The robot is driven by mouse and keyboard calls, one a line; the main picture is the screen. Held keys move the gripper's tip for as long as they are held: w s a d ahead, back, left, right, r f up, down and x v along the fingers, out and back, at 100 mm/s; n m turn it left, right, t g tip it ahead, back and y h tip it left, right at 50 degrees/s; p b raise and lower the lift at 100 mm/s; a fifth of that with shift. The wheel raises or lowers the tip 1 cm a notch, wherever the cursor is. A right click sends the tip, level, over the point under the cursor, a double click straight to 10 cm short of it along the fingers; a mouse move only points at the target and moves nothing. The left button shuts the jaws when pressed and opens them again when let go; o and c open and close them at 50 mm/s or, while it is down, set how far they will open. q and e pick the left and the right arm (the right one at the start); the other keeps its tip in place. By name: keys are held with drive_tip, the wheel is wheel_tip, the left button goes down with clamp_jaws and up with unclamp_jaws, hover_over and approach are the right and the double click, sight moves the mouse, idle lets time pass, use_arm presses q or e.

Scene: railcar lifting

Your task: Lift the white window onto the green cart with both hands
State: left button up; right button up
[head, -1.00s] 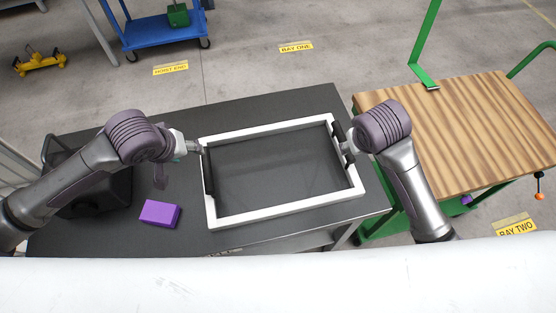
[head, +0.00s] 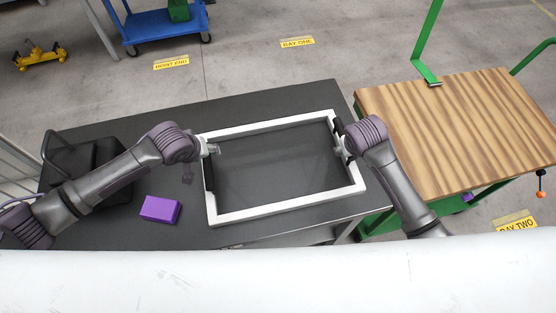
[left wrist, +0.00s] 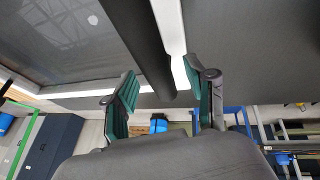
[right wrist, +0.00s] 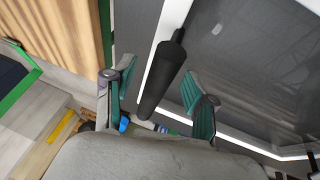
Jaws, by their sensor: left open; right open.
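The white window (head: 285,208) is a white frame with a dark see-through pane, lying flat on the dark table. It has a black handle on its left side and another on its right side. My left gripper (head: 213,150) is at the left handle; in the left wrist view its open fingers stand either side of the black handle (left wrist: 150,50). My right gripper (head: 341,149) is at the right handle; in the right wrist view its open fingers stand either side of the black handle (right wrist: 163,80). The green cart (head: 455,130) with a striped wooden top stands right of the table.
A purple block (head: 160,209) lies on the table left of the window. A black bin (head: 85,170) stands at the table's left end, behind my left arm. The cart has an upright green post (head: 425,45) at its far edge. The cart top is clear.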

use_arm(q)
drive_tip(key=shift+w+d+f, duration=0.1)
drive_tip(key=shift+w+f, duration=0.1)
drive_tip(key=shift+f, duration=0.35)
use_arm(e)
drive_tip(key=shift+w+f, duration=0.2)
drive_tip(key=shift+f, duration=0.35)
use_arm(q)
clamp_jaws()
use_arm(e)
clamp_jaws()
use_arm(q)
drive_tip(key=shift+w+r, duration=0.2)
drive_tip(key=shift+r, duration=0.05)
use_arm(e)
drive_tip(key=shift+w+r, duration=0.2)
drive_tip(key=shift+r, duration=0.05)
